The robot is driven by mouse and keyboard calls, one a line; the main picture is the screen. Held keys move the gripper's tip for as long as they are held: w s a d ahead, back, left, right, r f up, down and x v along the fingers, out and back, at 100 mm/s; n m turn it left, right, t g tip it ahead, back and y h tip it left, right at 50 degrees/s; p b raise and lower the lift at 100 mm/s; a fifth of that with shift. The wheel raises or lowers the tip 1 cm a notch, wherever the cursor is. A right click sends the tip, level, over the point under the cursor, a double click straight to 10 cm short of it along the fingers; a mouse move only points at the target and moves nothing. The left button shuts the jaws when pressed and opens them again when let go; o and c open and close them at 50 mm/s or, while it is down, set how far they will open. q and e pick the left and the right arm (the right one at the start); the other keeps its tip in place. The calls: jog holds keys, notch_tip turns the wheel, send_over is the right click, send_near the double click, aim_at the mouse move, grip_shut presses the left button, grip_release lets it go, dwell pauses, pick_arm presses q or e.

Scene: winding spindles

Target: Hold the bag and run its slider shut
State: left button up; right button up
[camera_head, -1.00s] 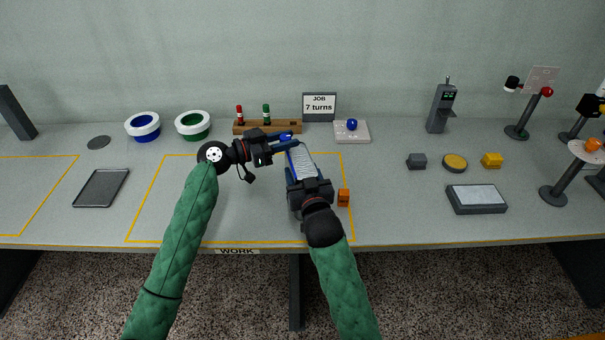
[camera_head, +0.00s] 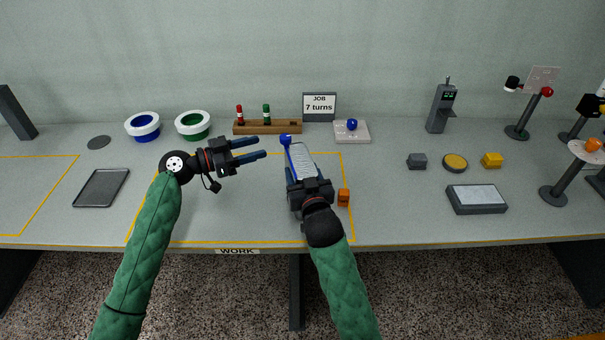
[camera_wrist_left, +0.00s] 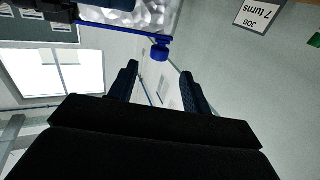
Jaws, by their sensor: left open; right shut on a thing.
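The bag (camera_head: 303,162) is a pale, crinkled pouch with a blue strip along its left edge. A blue slider knob (camera_head: 285,140) sits at the far end of that strip. My right gripper (camera_head: 308,184) is shut on the bag at its near end and covers that part. My left gripper (camera_head: 262,148) is open and empty, to the left of the bag and apart from it. In the left wrist view the slider knob (camera_wrist_left: 160,50) shows just beyond the open fingers (camera_wrist_left: 161,78), with the bag (camera_wrist_left: 140,14) at the top.
An orange block (camera_head: 343,197) stands just right of my right gripper. Behind are a wooden rack (camera_head: 285,127) with red and green spools, a job sign (camera_head: 319,106) reading 7 turns, and a white pad (camera_head: 362,137) with a blue ball.

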pick_arm(q)
jog(key=shift+v, duration=1.25)
jog(key=shift+s, duration=0.1)
pick_arm(e)
jog(key=o, duration=1.5)
jog(key=v, duration=1.2)
